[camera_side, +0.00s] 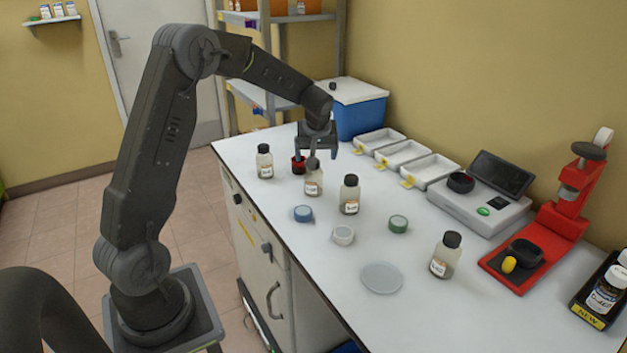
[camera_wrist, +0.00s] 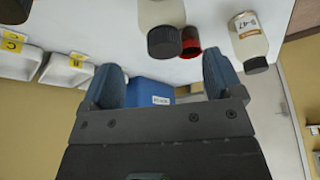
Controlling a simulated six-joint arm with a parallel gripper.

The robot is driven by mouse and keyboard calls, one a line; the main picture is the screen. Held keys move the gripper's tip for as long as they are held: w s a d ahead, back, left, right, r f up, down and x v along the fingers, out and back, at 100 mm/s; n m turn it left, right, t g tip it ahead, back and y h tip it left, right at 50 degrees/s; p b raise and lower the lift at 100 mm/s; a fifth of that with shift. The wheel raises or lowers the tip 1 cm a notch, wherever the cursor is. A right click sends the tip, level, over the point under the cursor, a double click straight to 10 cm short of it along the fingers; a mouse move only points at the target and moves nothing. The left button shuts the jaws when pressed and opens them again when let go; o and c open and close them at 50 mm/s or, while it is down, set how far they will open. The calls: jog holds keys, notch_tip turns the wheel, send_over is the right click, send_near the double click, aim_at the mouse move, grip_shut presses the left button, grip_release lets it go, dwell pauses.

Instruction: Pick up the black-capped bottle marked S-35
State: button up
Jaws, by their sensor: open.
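Several black-capped clear bottles stand on the white bench in the side view: far left (camera_side: 265,164), centre (camera_side: 313,184), right of centre (camera_side: 350,198) and near right (camera_side: 445,258). Their labels are too small to read there, so I cannot tell which is S-35. In the wrist view one bottle (camera_wrist: 250,38) reads S-47. The centre bottle (camera_wrist: 162,15) shows no readable label there. My gripper (camera_side: 317,154) is open and empty, pointing down just above and behind the centre bottle's cap. Its two fingers also show in the wrist view (camera_wrist: 164,80).
A small red container (camera_side: 298,166) stands between the left and centre bottles. Blue (camera_side: 303,213), white (camera_side: 343,235) and green (camera_side: 398,223) round pieces and a clear dish (camera_side: 381,278) lie in front. White trays (camera_side: 403,154), a blue bin (camera_side: 360,115), a scale (camera_side: 485,210) and a red stand (camera_side: 535,250) line the back.

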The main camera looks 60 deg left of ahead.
aim_at(313, 177)
jog(key=shift+s+x, duration=0.15)
jog(key=shift+x, duration=1.35)
jog(key=shift+s+x, duration=0.15)
jog(key=shift+x, duration=1.35)
jog(key=shift+c, duration=0.2)
jog(key=c, duration=1)
